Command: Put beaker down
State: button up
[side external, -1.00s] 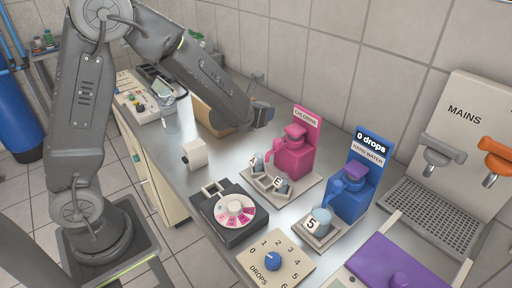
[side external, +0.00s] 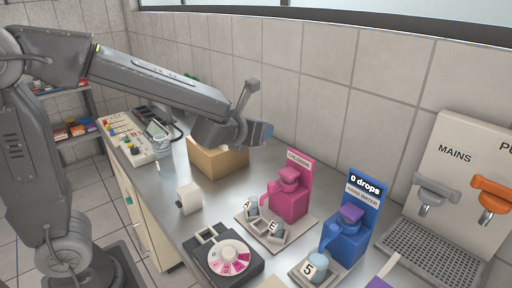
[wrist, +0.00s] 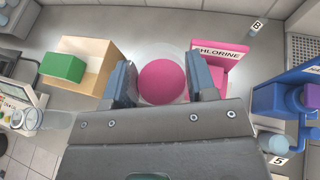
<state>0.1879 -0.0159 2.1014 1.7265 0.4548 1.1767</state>
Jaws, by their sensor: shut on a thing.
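In the wrist view, my gripper (wrist: 164,68) is shut on a clear round beaker (wrist: 163,82) holding pink contents. One finger is on each side of it. In the side view, my gripper (side external: 262,133) is in the air above the bench, between the cardboard box and the pink chlorine dispenser (side external: 289,195). The beaker cannot be made out clearly there.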

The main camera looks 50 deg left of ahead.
jog(key=w+a+m+h, duration=0.4)
jog(key=w+m+h, duration=0.1)
jog(key=w, duration=0.3)
jog(key=w+a+m+h, duration=0.4)
jog(key=w+h, duration=0.1)
jog(key=w, duration=0.3)
jog(key=shift+g, duration=0.5)
jog(key=shift+s+d+f, duration=0.1)
jog(key=shift+d+f, duration=0.05)
jog(key=shift+f, duration=3.45)
jog(key=shift+d+f, duration=0.15)
jog(key=shift+f, duration=3.5)
jog(key=shift+s+d+f, duration=0.1)
jog(key=shift+d+f, duration=0.05)
jog(key=shift+f, duration=3.45)
jog(key=shift+f, duration=0.6)
jog(key=o, duration=1)
